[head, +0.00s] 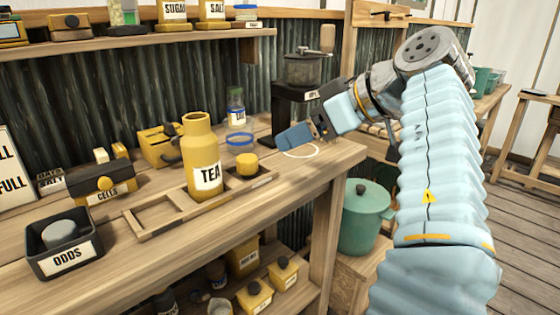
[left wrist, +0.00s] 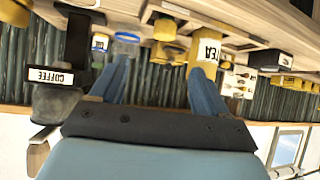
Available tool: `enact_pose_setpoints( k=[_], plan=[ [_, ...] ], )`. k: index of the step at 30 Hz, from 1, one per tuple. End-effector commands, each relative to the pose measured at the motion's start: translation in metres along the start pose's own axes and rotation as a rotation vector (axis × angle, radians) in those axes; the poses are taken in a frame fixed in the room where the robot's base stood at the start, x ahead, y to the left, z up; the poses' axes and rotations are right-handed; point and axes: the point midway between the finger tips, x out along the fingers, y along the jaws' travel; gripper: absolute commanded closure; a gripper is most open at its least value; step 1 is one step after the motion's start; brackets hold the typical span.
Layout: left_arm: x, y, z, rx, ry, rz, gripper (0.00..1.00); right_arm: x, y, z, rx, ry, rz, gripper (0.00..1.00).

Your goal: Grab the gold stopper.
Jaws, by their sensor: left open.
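The gold stopper (head: 247,164) is a short yellow cylinder standing in the right-hand compartment of a wooden rack (head: 150,236) on the bench. In the left wrist view, which is upside down, the stopper (left wrist: 165,29) shows near the top, between the directions of the two fingers. My left gripper (head: 290,139) is open and empty, above the bench to the right of and behind the stopper, apart from it. Its two blue fingers (left wrist: 158,68) are spread wide in the left wrist view. My right gripper is not in view.
A tall yellow TEA bottle (head: 200,145) stands just left of the stopper. The ODDS box (head: 66,258) is front left; a green pot (head: 367,215) is below the bench's right end.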

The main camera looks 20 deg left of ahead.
Motion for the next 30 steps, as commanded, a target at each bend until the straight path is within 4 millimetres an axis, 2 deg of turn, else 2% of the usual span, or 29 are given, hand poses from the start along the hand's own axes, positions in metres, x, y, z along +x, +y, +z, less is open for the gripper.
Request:
enact_pose_setpoints(
  k=[9, 12, 17, 25, 30],
  plan=[
    [0.063, 0.001, 0.004, 0.000, -0.001, -0.009, 0.25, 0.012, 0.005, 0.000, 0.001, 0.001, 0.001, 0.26],
    [0.077, 0.001, 0.003, 0.000, 0.001, -0.007, 0.25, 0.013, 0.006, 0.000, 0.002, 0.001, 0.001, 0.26],
    [0.089, 0.000, 0.002, 0.000, 0.001, -0.007, 0.25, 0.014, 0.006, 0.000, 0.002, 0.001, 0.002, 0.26],
    [0.129, -0.007, 0.003, 0.001, 0.001, -0.006, 0.25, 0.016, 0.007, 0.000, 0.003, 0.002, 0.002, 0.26],
    [0.137, -0.007, 0.002, 0.001, 0.003, -0.004, 0.25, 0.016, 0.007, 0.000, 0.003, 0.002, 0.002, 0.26]
  ],
)
